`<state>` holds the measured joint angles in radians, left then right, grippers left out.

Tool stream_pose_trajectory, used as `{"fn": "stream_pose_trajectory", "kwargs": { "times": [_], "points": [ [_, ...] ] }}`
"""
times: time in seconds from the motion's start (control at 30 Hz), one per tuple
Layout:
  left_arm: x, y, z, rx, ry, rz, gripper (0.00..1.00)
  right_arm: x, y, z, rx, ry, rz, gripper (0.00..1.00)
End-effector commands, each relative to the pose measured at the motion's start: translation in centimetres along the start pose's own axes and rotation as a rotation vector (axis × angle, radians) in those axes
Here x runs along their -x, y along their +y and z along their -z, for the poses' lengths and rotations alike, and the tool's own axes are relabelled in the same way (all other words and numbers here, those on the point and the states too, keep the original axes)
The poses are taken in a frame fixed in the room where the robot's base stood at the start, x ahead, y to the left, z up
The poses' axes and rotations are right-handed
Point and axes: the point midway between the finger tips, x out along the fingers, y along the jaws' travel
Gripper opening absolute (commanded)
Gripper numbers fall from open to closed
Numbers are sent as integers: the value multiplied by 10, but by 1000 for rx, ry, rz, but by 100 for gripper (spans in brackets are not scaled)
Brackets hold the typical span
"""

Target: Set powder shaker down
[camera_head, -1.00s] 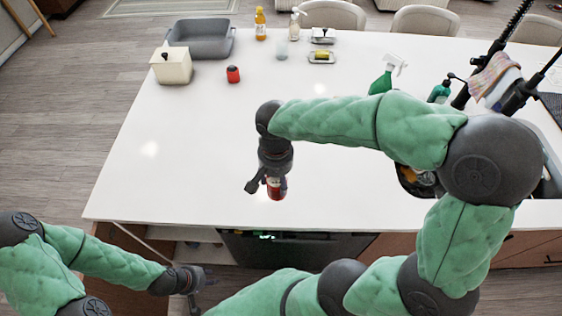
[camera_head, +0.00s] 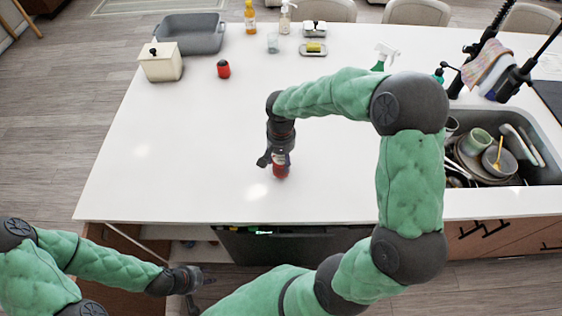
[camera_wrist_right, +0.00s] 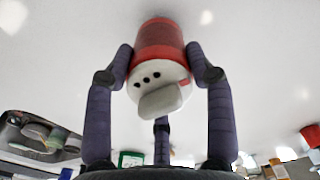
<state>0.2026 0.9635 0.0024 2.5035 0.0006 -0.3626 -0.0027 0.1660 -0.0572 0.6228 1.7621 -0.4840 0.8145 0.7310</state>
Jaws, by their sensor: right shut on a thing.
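The powder shaker (camera_head: 281,172) is a red container. In the right wrist view the shaker (camera_wrist_right: 158,42) shows a white lid with dark holes and a flap. My right gripper (camera_head: 279,158) is shut on it, with fingers on both sides of the lid end in the right wrist view (camera_wrist_right: 160,75). The shaker is upright at the white counter top (camera_head: 200,185), near its front edge. I cannot tell whether its base touches the counter. My left gripper (camera_head: 190,283) hangs low in front of the counter, away from the shaker; its jaw opening is unclear.
The sink (camera_head: 535,165) with stacked dishes is at the right. A small red item (camera_head: 223,69), a cream box (camera_head: 161,62), a grey bin (camera_head: 195,33), a glass (camera_head: 272,43) and a sponge dish (camera_head: 314,48) stand further back. The counter around the shaker is clear.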

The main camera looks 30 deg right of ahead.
Motion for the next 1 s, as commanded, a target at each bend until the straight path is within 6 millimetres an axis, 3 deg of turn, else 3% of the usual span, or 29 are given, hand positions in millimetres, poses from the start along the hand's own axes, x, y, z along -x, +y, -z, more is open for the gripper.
{"fn": "stream_pose_trajectory", "kwargs": {
  "times": [0.1, 0.5, 0.53, 0.6, 1.0],
  "points": [
    [-4, -2, 0, 0, 0, 0, 33, -16, 0, 0, 1, 0, -1, 17],
    [-7, -2, 0, 0, 0, 0, 33, -21, 0, 0, 1, 1, 0, 17],
    [-7, -2, 0, 0, 0, 0, 33, -22, 0, 0, 1, 1, 0, 58],
    [-6, -2, 0, 0, 0, 0, 33, -21, 0, 0, 1, 0, 0, 77],
    [-4, -2, 0, 0, 0, 0, 33, -18, 0, 0, 1, 0, 0, 79]
  ]
}}
